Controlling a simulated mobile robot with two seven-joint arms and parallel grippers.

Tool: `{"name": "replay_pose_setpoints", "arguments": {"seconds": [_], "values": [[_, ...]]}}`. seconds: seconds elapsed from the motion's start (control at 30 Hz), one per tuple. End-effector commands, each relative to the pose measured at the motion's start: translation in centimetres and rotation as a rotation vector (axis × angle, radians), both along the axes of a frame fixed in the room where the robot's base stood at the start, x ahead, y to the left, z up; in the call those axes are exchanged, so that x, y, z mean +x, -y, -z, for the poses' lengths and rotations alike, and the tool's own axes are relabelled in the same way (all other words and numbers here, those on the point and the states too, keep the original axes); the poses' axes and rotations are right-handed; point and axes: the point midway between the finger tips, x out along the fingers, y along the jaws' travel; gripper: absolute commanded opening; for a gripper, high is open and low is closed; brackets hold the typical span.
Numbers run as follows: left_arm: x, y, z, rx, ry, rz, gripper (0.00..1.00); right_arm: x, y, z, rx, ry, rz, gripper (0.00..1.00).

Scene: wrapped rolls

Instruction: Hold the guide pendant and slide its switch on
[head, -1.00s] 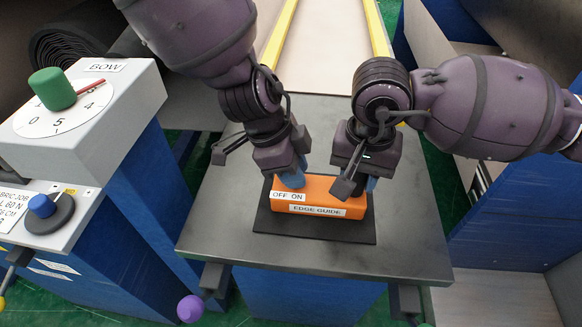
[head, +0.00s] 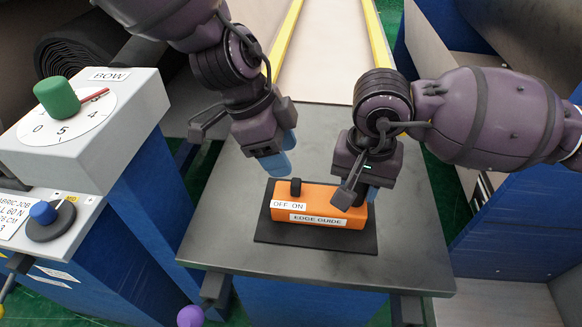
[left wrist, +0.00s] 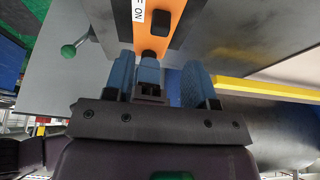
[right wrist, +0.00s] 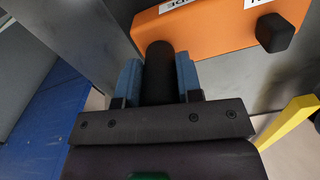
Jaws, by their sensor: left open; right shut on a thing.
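The guide pendant (head: 335,205) is an orange box labelled EDGE GUIDE, lying on a dark mat (head: 265,232). Its black switch (head: 295,187) stands up at the left end, behind the OFF ON label and nearer to ON. The switch also shows in the left wrist view (left wrist: 161,22) and right wrist view (right wrist: 275,33). My left gripper (head: 280,152) is open and empty, above and behind the switch, apart from it. My right gripper (head: 362,190) is at the pendant's right end. The right wrist view shows it shut on a black grip (right wrist: 160,72) against the orange box.
The pendant and mat lie on a grey table (head: 230,215). To the left stands a console with a green BOW knob (head: 56,97) and a blue knob (head: 43,211). Yellow rails (head: 287,45) run behind the table. The table is clear left and front of the mat.

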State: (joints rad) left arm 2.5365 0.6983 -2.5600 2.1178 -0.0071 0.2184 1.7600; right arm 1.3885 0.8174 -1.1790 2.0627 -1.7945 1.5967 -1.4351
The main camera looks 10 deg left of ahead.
Motion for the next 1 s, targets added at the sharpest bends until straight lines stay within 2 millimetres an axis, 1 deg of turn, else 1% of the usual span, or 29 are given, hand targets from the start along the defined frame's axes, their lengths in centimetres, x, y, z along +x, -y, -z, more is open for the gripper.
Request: {"name": "replay_pose_setpoints", "arguments": {"seconds": [0.03, 0.3, 0.4, 0.53, 0.87, 0.9, 0.97, 1.0], "values": [[0.0, -0.2, -0.6, -0.002, 0.000, 0.001, 0.51, 0.0, 0.0, 0.0, 0.001, 0.001, 0.000, 0.00], [0.0, -1.5, -3.5, -0.001, 0.000, 0.000, 0.51, 0.0, 0.0, 0.0, 0.001, 0.000, 0.000, 0.00], [0.0, -1.7, -4.2, 0.000, 0.000, 0.000, 0.51, 0.0, 0.0, 0.0, 0.001, 0.000, 0.000, 0.00], [0.0, -1.9, -4.6, 0.001, -0.001, 0.000, 0.51, 0.0, 0.0, 0.0, 0.001, 0.000, 0.000, 0.00], [0.0, -1.9, -4.6, 0.002, -0.001, 0.000, 0.51, 0.0, 0.0, 0.0, 0.001, 0.000, 0.000, 0.00], [0.0, -1.9, -4.6, 0.002, -0.001, 0.000, 0.51, 0.0, 0.0, 0.0, 0.001, 0.000, 0.000, 0.36], [0.0, -1.9, -4.6, 0.002, -0.001, 0.000, 0.51, 0.0, 0.0, 0.0, 0.001, 0.000, 0.000, 0.45], [0.0, -1.9, -4.6, 0.002, -0.001, 0.000, 0.51, 0.0, 0.0, 0.0, 0.001, 0.000, 0.000, 0.52]]}}
